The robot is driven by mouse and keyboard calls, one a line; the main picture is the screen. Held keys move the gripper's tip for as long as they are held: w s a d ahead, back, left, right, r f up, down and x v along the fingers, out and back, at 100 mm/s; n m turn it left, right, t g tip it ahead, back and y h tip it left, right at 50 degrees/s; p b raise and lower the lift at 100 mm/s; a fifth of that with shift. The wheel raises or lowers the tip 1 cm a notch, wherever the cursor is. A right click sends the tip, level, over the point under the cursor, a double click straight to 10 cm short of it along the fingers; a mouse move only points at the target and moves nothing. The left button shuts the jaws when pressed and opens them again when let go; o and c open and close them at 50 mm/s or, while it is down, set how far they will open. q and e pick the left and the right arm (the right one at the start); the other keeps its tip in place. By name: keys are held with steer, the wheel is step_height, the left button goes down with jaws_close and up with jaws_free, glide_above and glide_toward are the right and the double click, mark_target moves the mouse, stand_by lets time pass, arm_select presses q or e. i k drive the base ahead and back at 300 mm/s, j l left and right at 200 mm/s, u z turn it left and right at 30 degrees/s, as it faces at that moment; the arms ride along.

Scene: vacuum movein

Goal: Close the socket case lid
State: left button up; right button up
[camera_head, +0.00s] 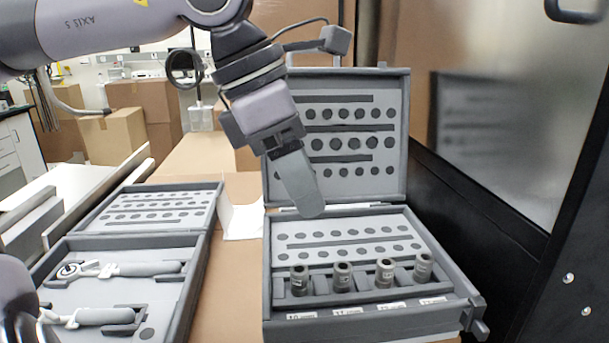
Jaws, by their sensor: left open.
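The grey socket case (455,318) stands open on the brown surface right of centre. Its lid (398,110) is raised roughly upright at the back, with rows of dark round holes on its inside. Several dark metal sockets (342,276) stand in a row near the case's front, behind small white labels. My left gripper (309,208) points down in front of the lid's left part, over the case's back left area. It is open and looks empty; one finger hides most of the other. I cannot tell whether it touches the lid. My right gripper is not recognisable in view.
A second open grey case (195,290) with ratchet-like tools (120,269) lies to the left. A black-framed panel (500,215) closes off the right side. Cardboard boxes (125,132) stand at the back left. A brown strip (235,275) is free between the cases.

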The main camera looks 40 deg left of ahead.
mark_target(355, 121)
steer(key=k+l, duration=0.8)
steer(key=l, duration=0.1)
